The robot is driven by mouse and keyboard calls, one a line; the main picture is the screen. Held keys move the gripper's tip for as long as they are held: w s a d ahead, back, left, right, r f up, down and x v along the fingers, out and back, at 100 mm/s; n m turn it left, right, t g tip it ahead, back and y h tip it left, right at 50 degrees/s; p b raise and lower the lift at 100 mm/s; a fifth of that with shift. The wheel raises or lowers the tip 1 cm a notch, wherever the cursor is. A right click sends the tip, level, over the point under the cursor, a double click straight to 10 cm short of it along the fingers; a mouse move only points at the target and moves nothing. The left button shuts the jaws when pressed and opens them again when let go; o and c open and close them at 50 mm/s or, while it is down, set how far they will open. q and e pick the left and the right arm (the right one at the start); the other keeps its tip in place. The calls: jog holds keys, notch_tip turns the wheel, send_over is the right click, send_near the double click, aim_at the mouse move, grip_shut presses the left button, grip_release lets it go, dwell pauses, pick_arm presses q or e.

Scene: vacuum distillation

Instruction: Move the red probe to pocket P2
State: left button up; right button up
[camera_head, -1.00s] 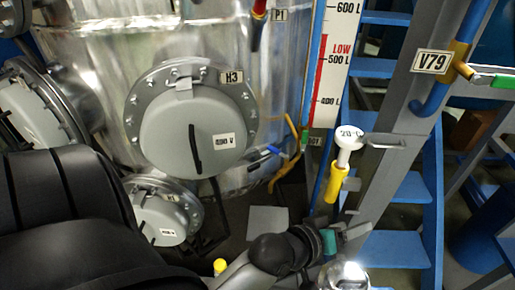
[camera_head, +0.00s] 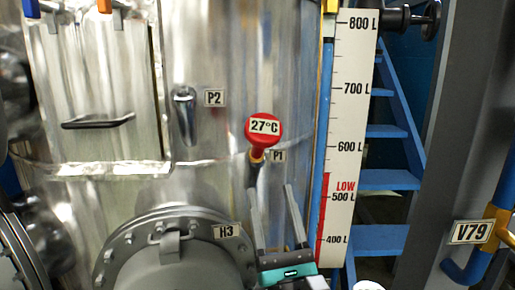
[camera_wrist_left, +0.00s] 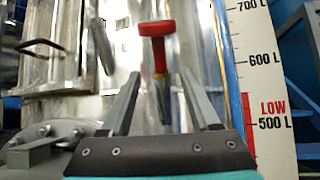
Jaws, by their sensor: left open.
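The red probe (camera_head: 263,130) has a round head reading 27°C and a yellow and red neck, and stands in the pocket beside label P1 (camera_head: 278,155) on the shiny tank. Pocket P2 (camera_head: 185,112) is an empty-looking metal stub to its upper left, beside label P2 (camera_head: 214,98). My left gripper (camera_head: 271,188) is open and empty, its fingers pointing up just below and right of the probe. In the left wrist view the probe (camera_wrist_left: 156,45) shows beyond and between the open fingertips (camera_wrist_left: 160,74), apart from them. My right gripper is not in view.
The grey flanged hatch H3 (camera_head: 180,255) bulges out at lower left of my gripper. The level scale (camera_head: 346,130) stands to the right. A panel with a black handle (camera_head: 98,122) is at left. Valve V79 (camera_head: 495,230) and blue stairs (camera_head: 385,180) are farther right.

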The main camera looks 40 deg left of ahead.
aim_at(260, 150)
pick_arm(q)
jog(key=p+x, duration=0.5)
jog(key=x, duration=0.4)
jog(key=shift+s+p, duration=0.15)
jog(key=shift+p, duration=0.15)
jog(key=shift+w+a+r, duration=0.2)
jog(key=shift+a, duration=0.1)
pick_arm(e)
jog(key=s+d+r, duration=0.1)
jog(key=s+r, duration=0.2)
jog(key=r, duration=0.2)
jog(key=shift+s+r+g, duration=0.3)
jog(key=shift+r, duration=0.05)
pick_arm(q)
jog(key=shift+c, duration=0.9)
grip_shut()
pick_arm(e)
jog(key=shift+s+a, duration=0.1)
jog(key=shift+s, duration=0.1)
pick_arm(q)
jog(key=shift+r, duration=0.1)
